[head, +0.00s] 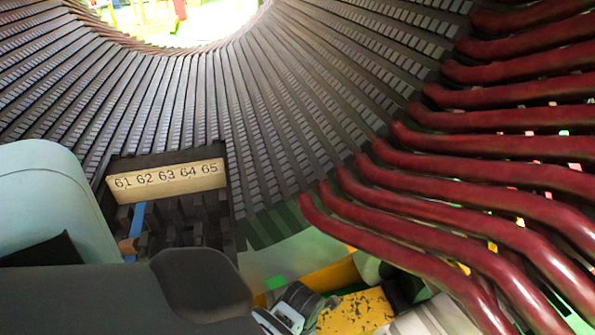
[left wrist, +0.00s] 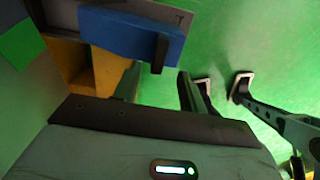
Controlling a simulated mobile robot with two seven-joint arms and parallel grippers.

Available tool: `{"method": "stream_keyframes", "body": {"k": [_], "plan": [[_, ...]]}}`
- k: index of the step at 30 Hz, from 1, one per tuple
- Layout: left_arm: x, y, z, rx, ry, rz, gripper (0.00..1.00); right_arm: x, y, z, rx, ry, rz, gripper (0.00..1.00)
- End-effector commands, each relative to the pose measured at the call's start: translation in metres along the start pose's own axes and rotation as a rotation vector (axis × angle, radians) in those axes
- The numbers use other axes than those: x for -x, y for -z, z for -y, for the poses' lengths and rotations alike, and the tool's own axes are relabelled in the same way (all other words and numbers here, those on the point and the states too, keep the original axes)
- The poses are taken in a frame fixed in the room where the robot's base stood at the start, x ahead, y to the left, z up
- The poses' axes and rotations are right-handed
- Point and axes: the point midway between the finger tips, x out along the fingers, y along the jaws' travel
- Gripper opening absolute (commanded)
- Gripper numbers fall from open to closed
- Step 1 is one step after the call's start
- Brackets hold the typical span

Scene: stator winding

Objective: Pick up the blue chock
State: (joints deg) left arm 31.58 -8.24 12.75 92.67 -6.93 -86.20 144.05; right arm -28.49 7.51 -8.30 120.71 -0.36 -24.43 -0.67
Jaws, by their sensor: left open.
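The blue chock (left wrist: 115,32) is a long blue block at the top left of the left wrist view, lying against a grey block. A short dark piece (left wrist: 161,54) stands in front of its right end. My left gripper (left wrist: 158,84) is open, its two fingers apart and empty, pointing toward the chock from below in the picture; they look apart from it. In the head view my left arm (head: 120,295) enters from the left and its fingertips are hidden. A narrow blue strip (head: 137,218) shows there below the number plate; I cannot tell if it is the chock. My right gripper cannot be identified.
The grey slotted stator wall (head: 290,100) curves around, with a plate numbered 61 to 65 (head: 166,180). Dark red coil bars (head: 460,200) crowd the right. An orange-yellow box-like part (left wrist: 90,70) is below the chock. Green floor (left wrist: 260,40) lies to its right.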

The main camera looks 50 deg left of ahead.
Motion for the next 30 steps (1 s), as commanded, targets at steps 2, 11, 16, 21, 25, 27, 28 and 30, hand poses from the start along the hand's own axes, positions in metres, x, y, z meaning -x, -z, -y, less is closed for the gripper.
{"method": "stream_keyframes", "body": {"k": [2, 11, 16, 21, 25, 27, 28, 30], "plan": [[-0.011, 0.001, 0.0, -0.001, 0.001, -0.003, 0.42, -0.004, -0.004, 0.0, -0.001, 0.001, 0.005, 0.51], [-0.021, 0.0, 0.0, -0.003, -0.001, -0.002, 0.42, -0.006, -0.008, -0.004, -0.001, -0.005, 0.011, 0.51], [-0.044, -0.001, -0.002, -0.004, -0.001, -0.005, 0.42, -0.015, -0.021, -0.005, -0.004, -0.006, 0.029, 0.51], [-0.065, -0.002, -0.001, -0.003, 0.0, -0.004, 0.42, -0.021, -0.03, -0.007, -0.006, -0.007, 0.044, 0.51], [-0.067, -0.003, -0.001, -0.002, -0.001, 0.0, 0.42, -0.021, -0.031, -0.008, -0.006, -0.007, 0.045, 0.51], [-0.066, -0.003, -0.001, -0.002, -0.001, 0.001, 0.42, -0.021, -0.029, -0.008, -0.005, -0.007, 0.043, 0.51], [-0.066, -0.003, -0.001, -0.002, -0.001, 0.001, 0.42, -0.021, -0.029, -0.008, -0.005, -0.007, 0.042, 0.51], [-0.066, -0.003, -0.001, -0.002, -0.001, 0.001, 0.37, -0.021, -0.028, -0.008, -0.004, -0.007, 0.04, 0.51]]}}
